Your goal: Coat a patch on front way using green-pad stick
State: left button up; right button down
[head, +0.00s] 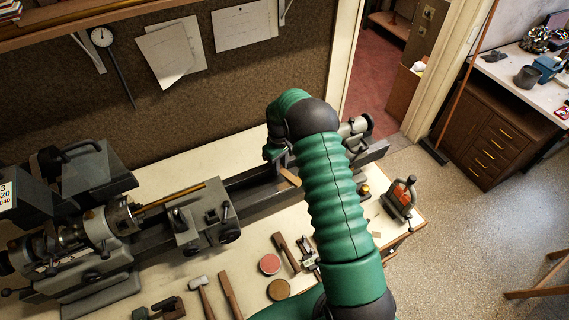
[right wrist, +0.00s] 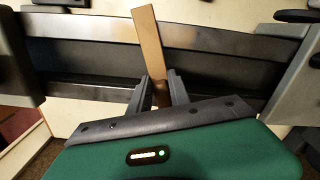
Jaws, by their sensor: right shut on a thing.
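My right gripper (right wrist: 161,88) is shut on a flat brown wooden stick (right wrist: 149,45). In the head view the stick (head: 290,177) shows as a short light piece below my right wrist, over the lathe bed. In the right wrist view the stick points away from the gripper across the dark lathe bed (right wrist: 90,72). No green pad shows on the visible part of the stick. I cannot tell whether the stick touches the bed. The bed's long ways (head: 257,204) run left to right behind my right arm, which hides part of them. My left gripper is not in view.
The lathe carriage (head: 205,218) stands left of my arm and the tailstock (head: 356,130) right. On the bench front lie a red-topped tin (head: 269,264), a tan round tin (head: 279,290), a hammer (head: 200,290) and a wooden strip (head: 230,297). An orange-and-grey device (head: 401,198) stands at the right end.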

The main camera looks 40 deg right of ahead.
jog(key=shift+w+a, duration=0.35)
jog(key=shift+a, duration=0.65)
jog(key=shift+w+a, duration=0.3)
jog(key=shift+a, duration=0.75)
jog(key=shift+w+a, duration=0.35)
jog(key=shift+a, duration=0.65)
notch_tip(320, 180, up, 6)
jog(key=p, duration=0.4)
notch_tip(320, 180, up, 3)
jog(key=shift+r+p, duration=0.1)
jog(key=shift+p, duration=1)
